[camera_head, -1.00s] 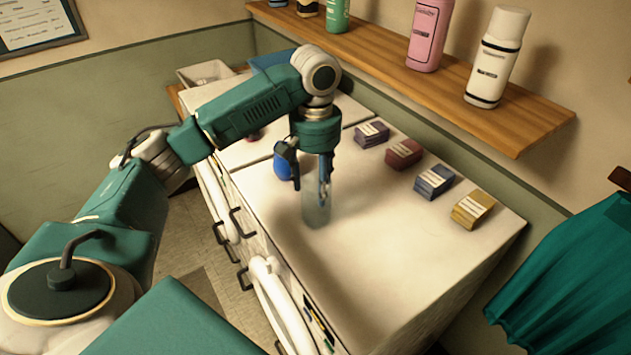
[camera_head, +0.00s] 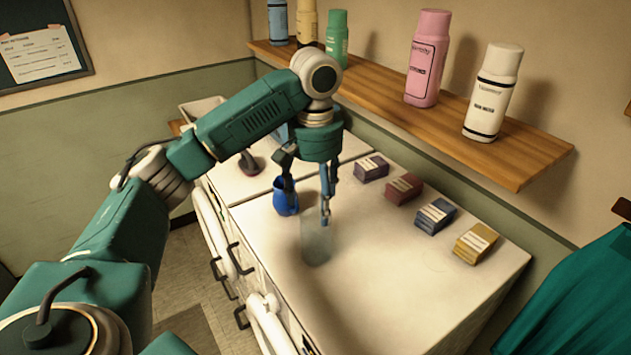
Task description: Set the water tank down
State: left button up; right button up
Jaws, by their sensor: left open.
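The water tank (camera_head: 317,246), a clear greyish cylinder, stands upright on the white countertop (camera_head: 400,265) near its front edge. My left gripper (camera_head: 307,197) is open above the tank and points down, its two fingers spread. One fingertip hangs just over the tank's top rim in the picture; I cannot tell whether it touches. The tank is see-through and its outline is faint. The other finger is in front of a small blue jug (camera_head: 286,203) and hides part of it. My right gripper is not in view.
Purple, maroon, blue and yellow boxes (camera_head: 475,243) line the counter's back. A wooden shelf (camera_head: 450,128) above holds several bottles, including a pink one (camera_head: 427,60) and a white one (camera_head: 493,95). The counter's front right is clear. A teal cloth (camera_head: 575,280) hangs at right.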

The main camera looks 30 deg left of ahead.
pick_arm(q)
notch_tip(320, 180, up, 6)
jog(key=shift+s, duration=0.1)
dwell(1.5)
